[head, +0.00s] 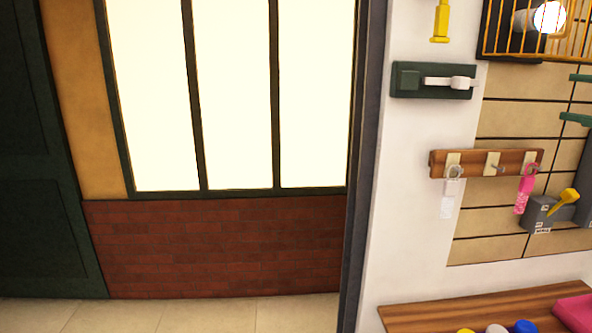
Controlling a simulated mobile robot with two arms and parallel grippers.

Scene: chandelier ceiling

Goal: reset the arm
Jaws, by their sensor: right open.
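My right gripper (574,98) shows only in part at the right edge of the head view. Its two green fingers stand apart, one above the other, pointing left, with nothing seen between them. They appear in front of the tiled wall panel, to the right of the wooden hook rack and above the grey box with the yellow lever. The rest of my right arm is cut off by the frame edge. My left gripper is out of view.
A wooden hook rack (476,171) holds hanging items, one pink (523,194). Below right is a grey box (537,212) with a yellow lever (563,202). A wire cage (492,31) is above. A wooden tabletop (425,317) carries coloured round items. Floor (210,315) at left is clear.

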